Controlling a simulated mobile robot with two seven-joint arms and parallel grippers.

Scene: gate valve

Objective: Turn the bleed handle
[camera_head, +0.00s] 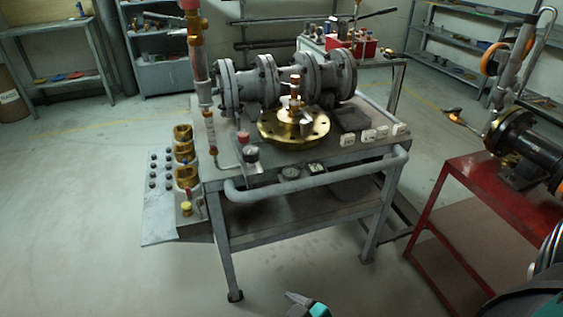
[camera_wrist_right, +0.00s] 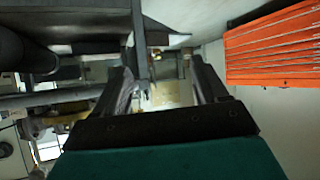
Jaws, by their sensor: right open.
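The grey gate valve (camera_head: 282,82) with flanged ends lies on the trolley bench. A brass flange (camera_head: 293,128) with a short copper-coloured stem lies in front of it. I cannot tell for sure which part is the bleed handle. A small fitting with a red knob (camera_head: 244,138) stands at the bench's front left. My right gripper (camera_wrist_right: 165,85) is open in the right wrist view, with nothing clearly held between its dark fingers. A grey and teal part of mine shows at the bottom of the head view. I cannot identify my left gripper.
A grey rail (camera_head: 310,184) runs along the bench's front. A side panel (camera_head: 162,195) with brass fittings juts out at left. A red table (camera_head: 490,205) with a black motor-like unit stands at right. The floor in front of the bench is clear.

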